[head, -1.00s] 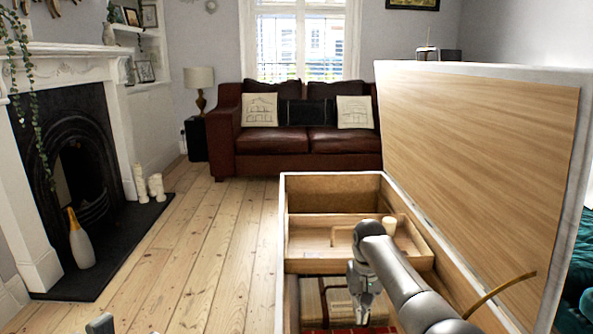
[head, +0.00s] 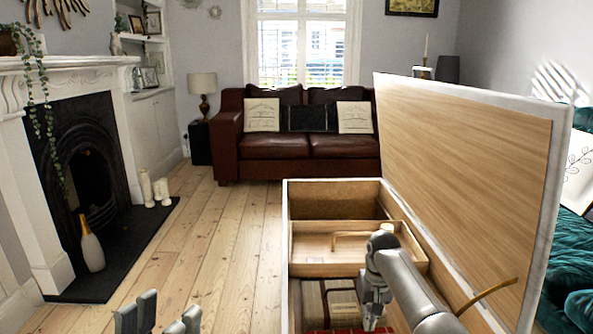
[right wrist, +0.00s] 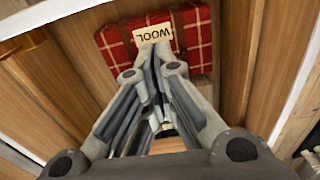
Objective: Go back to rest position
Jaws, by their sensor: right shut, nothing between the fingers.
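My right gripper (head: 374,314) is shut and empty. It points down inside the open wooden chest (head: 285,250), over its front compartment. In the right wrist view the shut fingertips (right wrist: 157,56) overlap a red checked item with a "WOOL" label (right wrist: 120,42); whether they touch it I cannot tell. My left gripper (head: 160,318) is at the bottom edge of the head view, left of the chest, above the floorboards. Its fingers stand apart with nothing seen between them, and its lower part is cut off.
The chest's raised lid (head: 460,190) stands right of my right arm. A wooden tray (head: 330,270) sits inside the chest. A fireplace (head: 85,175) is at left, with a bottle (head: 92,250) on its hearth. A brown sofa (head: 300,146) stands behind. Floorboards (head: 225,225) between are clear.

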